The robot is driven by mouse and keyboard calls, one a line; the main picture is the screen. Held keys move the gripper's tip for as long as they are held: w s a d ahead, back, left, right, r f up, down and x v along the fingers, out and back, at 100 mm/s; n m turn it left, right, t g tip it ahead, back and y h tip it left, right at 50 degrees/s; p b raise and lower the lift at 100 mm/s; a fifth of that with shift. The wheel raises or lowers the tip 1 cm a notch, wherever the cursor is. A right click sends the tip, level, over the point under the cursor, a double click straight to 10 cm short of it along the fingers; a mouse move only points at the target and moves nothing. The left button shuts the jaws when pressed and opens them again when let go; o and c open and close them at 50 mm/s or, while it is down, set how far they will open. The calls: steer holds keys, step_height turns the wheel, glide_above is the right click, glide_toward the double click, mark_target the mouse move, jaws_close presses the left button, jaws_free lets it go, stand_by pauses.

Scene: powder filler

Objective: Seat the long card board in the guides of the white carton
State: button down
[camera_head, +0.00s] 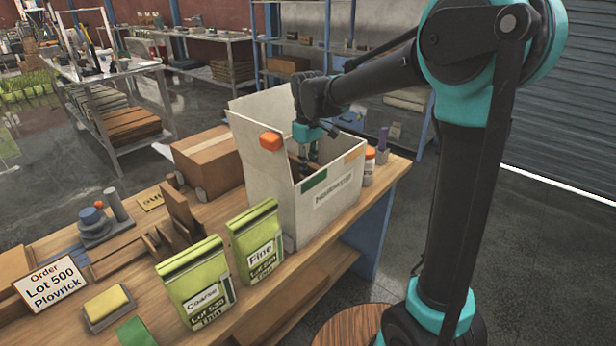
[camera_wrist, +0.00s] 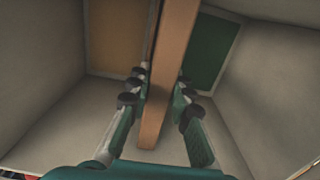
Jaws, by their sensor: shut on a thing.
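The white carton (camera_head: 288,215) stands open on the bench, with a green patch and an orange patch along its near rim. My gripper (camera_head: 308,158) reaches down into it. In the wrist view my gripper (camera_wrist: 160,82) is shut on the long card board (camera_wrist: 176,40), with fingers on both sides. The board stands on edge inside the carton, between a yellow-brown panel (camera_wrist: 118,45) and a green panel (camera_wrist: 208,55). In the head view only a brown bit of the board shows behind the carton wall. I cannot tell whether its ends sit in the guides.
Two green pouches, Coarse (camera_head: 196,283) and Fine (camera_head: 257,245), stand in front of the carton. A brown closed box (camera_head: 208,160) is to its left. An orange-and-white bottle (camera_head: 369,165) stands to its right. A wooden rack (camera_head: 178,222) is farther left.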

steer(key=shift+f, duration=1.6)
steer(key=c, duration=1.4)
jaws_free()
step_height(320, 180, up, 12)
steer(key=shift+r, duration=0.2)
